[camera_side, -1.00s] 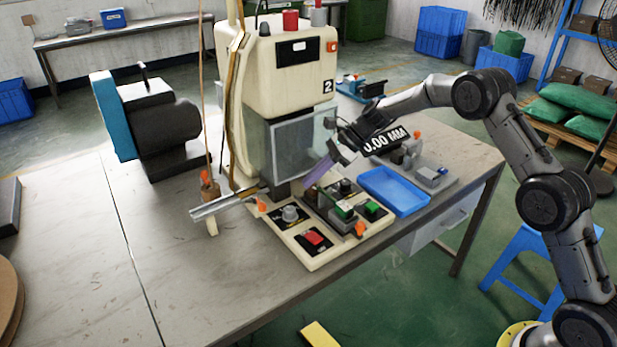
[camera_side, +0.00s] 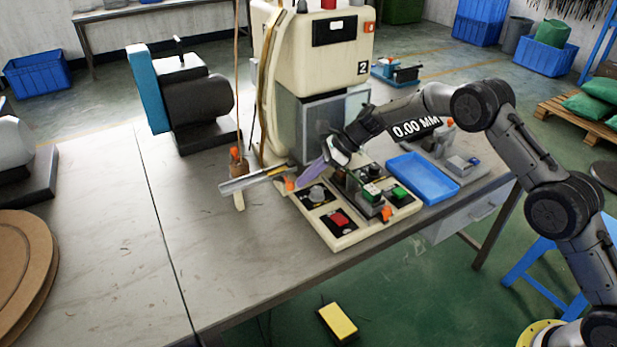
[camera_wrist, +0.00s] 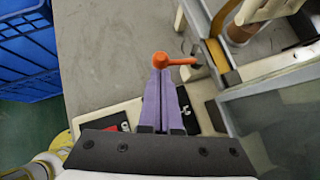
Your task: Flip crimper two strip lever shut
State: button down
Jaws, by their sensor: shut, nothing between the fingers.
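Crimper two (camera_side: 312,60) is the cream machine marked "2" on the bench. Its small orange lever (camera_side: 289,184) is at the left rear of the base panel, by the metal chute (camera_side: 255,179). In the wrist view the orange lever (camera_wrist: 178,61) has a round end, with its arm pointing right. My gripper (camera_side: 302,184) has purple fingers, shut and empty, angled down to the lever's right in the side view. In the wrist view the fingertips (camera_wrist: 160,73) meet or nearly meet the round end; contact cannot be told.
The base panel carries a grey knob (camera_side: 317,193), a red button (camera_side: 339,218), a green button (camera_side: 399,193) and another orange lever (camera_side: 386,214). A blue tray (camera_side: 422,177) lies to the right. A rod with a brown weight (camera_side: 237,167) stands left.

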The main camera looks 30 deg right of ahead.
aim_at(290, 185)
jog(key=shift+s+a+m+t, duration=0.15)
jog(key=shift+a+m+t, duration=0.25)
jog(key=shift+m, duration=0.2)
jog(key=a+m+t+h, duration=0.1)
jog(key=m, duration=0.1)
jog(key=a+m+t+h, duration=0.1)
jog(key=a+m, duration=0.1)
jog(key=a+m+t+h, duration=0.1)
jog(key=a+m+h, duration=0.1)
jog(key=shift+w+t, duration=0.25)
jog(key=shift+t, duration=0.05)
dwell(0.3)
jog(key=shift+d, duration=0.1)
jog(key=shift+w+d, duration=0.25)
jog(key=shift+d, duration=0.4)
